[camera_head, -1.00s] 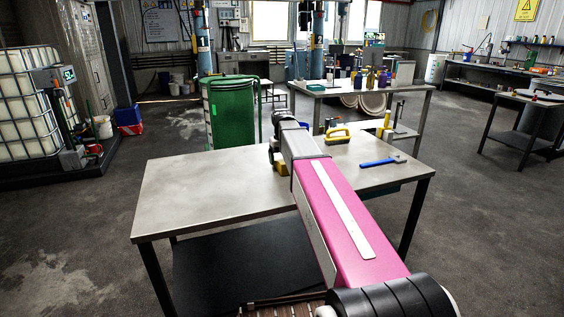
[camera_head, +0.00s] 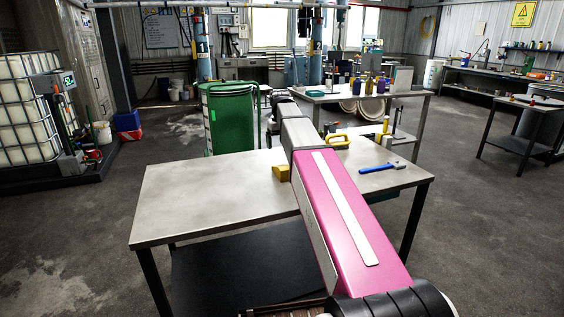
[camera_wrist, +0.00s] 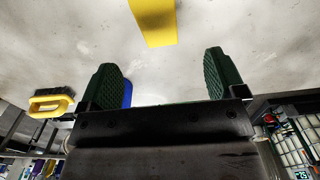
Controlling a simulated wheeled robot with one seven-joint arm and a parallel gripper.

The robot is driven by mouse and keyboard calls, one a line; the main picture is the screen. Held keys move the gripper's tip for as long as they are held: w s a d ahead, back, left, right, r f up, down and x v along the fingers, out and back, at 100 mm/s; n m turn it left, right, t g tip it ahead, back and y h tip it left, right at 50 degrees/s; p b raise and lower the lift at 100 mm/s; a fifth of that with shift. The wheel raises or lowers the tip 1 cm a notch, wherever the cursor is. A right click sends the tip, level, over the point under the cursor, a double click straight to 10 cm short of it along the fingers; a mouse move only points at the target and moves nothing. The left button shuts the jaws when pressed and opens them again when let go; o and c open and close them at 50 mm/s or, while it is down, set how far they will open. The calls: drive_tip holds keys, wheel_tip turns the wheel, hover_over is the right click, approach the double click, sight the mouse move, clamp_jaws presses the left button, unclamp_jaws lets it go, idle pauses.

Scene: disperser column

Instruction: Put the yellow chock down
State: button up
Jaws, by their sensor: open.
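The yellow chock (camera_head: 281,173) rests on the near metal table (camera_head: 200,195), just left of my pink arm. In the wrist view the chock (camera_wrist: 154,22) shows at the top, beyond the fingertips and apart from them. My gripper (camera_wrist: 165,75) is open and empty, its two green ribbed finger pads well apart. In the head view my arm hides most of the gripper, which is raised above the table's far side.
A yellow-handled brush (camera_head: 338,140) and a blue-handled tool (camera_head: 382,168) lie on the table's right part. The left part of the table is clear. A green bin (camera_head: 231,118) stands behind it, and a second table (camera_head: 350,96) holds several bottles.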

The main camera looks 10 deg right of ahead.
sight(282, 170)
wheel_tip(282, 170, down, 6)
drive_tip(key=shift+r, duration=0.25)
drive_tip(key=shift+w+d+f, duration=0.1)
drive_tip(key=shift+f, duration=1.3)
drive_tip(key=shift+w+d+f, duration=0.1)
drive_tip(key=shift+f, duration=1.3)
drive_tip(key=c, duration=1.2)
drive_tip(key=shift+r, duration=0.15)
